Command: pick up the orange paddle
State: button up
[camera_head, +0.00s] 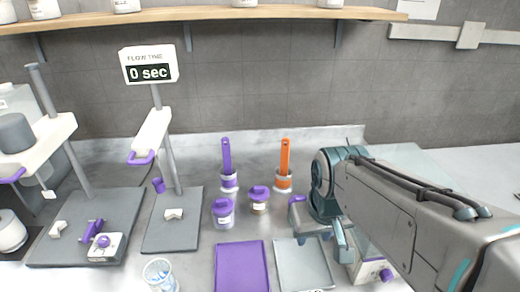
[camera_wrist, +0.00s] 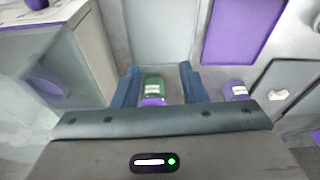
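The paddle cannot be made out in the wrist view.
A purple paddle (camera_head: 226,157) stands in a similar holder to the left. Purple-lidded jars (camera_head: 223,212) (camera_head: 259,200) sit in front. A purple tray (camera_head: 241,268) and grey tray (camera_head: 303,262) lie nearer. A flow-time stand (camera_head: 155,130) rises at left; a shelf (camera_head: 200,15) runs above.

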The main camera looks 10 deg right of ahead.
jog(key=w+r+n+p, duration=0.2)
jog(key=w+r+n, duration=0.2)
jog(key=w, duration=0.6)
jog(key=w+r+n+g+p, duration=0.1)
jog(key=w+r+n, duration=0.3)
jog(key=w, duration=0.6)
jog(key=w+d+r+n+g+y+p, duration=0.1)
jog(key=w+r+n+p, duration=0.3)
jog(key=w, duration=0.6)
jog(key=shift+w+r+n, duration=0.1)
jog(key=shift+w+n, duration=0.2)
jog(key=shift+w, duration=0.1)
jog(key=shift+w+a+f, duration=0.1)
jog(key=shift+f, duration=0.25)
jog(key=p, duration=0.1)
send_over(285, 152)
jog(key=f, duration=0.7)
jog(key=shift+w+f, duration=0.3)
jog(key=shift+w, duration=0.1)
jog(key=shift+f+p, duration=0.9)
jog(key=shift+f, duration=1.8)
grip_shut()
